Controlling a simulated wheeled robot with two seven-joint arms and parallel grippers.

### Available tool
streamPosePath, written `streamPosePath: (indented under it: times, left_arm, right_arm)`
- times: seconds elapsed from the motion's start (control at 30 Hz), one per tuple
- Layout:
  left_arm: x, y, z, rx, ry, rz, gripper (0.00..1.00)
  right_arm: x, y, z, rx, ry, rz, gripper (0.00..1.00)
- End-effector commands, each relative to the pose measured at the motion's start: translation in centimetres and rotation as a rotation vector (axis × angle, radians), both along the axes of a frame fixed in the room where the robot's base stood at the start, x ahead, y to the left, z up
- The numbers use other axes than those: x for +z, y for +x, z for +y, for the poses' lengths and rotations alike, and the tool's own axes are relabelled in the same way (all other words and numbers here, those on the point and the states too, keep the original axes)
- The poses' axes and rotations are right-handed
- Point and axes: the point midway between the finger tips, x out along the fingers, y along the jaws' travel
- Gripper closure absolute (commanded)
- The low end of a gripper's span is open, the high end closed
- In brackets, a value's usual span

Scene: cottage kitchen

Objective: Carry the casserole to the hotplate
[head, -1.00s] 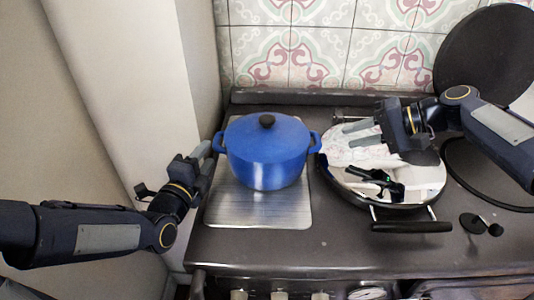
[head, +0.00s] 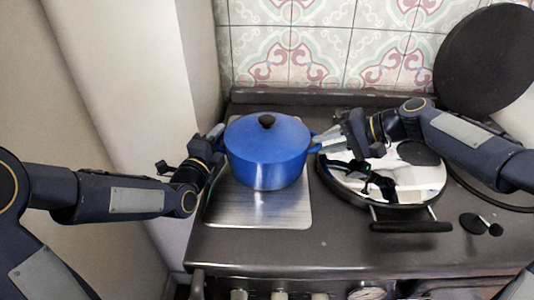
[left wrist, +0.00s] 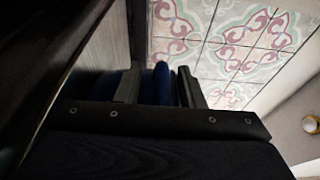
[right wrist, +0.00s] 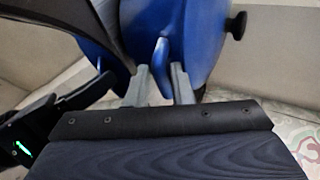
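The blue casserole (head: 266,155), lidded with a black knob, stands upright on a brushed metal plate (head: 258,212) at the stove's left. My left gripper (head: 217,140) is at its left handle. In the left wrist view the fingers are apart, with a blue handle (left wrist: 162,82) between them. My right gripper (head: 322,143) is at its right handle. In the right wrist view the fingers are apart and the handle (right wrist: 161,52) lies between and just beyond their tips. A round mirror-like cover or plate (head: 410,192) lies right of the casserole; I cannot tell whether it is the hotplate.
A black-grip handle (head: 412,227) projects from the round shiny piece's front. A large dark disc (head: 487,58) stands raised at back right. Small dark items (head: 474,223) lie on the right of the stove top. A tiled wall (head: 330,45) is behind; a pale wall (head: 135,90) is close on the left.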

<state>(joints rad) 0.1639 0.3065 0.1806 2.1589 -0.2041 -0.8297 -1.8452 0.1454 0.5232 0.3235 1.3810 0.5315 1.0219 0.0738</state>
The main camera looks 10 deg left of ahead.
Motion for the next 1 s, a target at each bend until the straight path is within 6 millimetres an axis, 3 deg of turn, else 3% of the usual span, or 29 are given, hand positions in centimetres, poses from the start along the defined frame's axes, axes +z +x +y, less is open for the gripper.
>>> streamPosePath:
  times: [0.03,0.13,0.27,1.0]
  left_arm:
    - [0.00,-0.01,0.00,0.000,0.000,0.000,0.72]
    - [0.00,-0.02,0.01,0.000,0.000,0.000,0.85]
    - [-0.01,-0.02,0.01,0.000,0.000,0.000,1.00]
    - [-0.09,-0.04,0.04,0.001,-0.002,0.001,1.00]
  right_arm:
    - [0.01,0.00,-0.02,0.000,0.000,0.000,0.87]
    - [0.00,0.00,-0.02,0.000,0.000,0.000,1.00]
    - [0.00,0.00,-0.04,0.000,0.000,0.000,1.00]
    - [-0.02,0.02,-0.11,-0.002,-0.001,0.002,1.00]
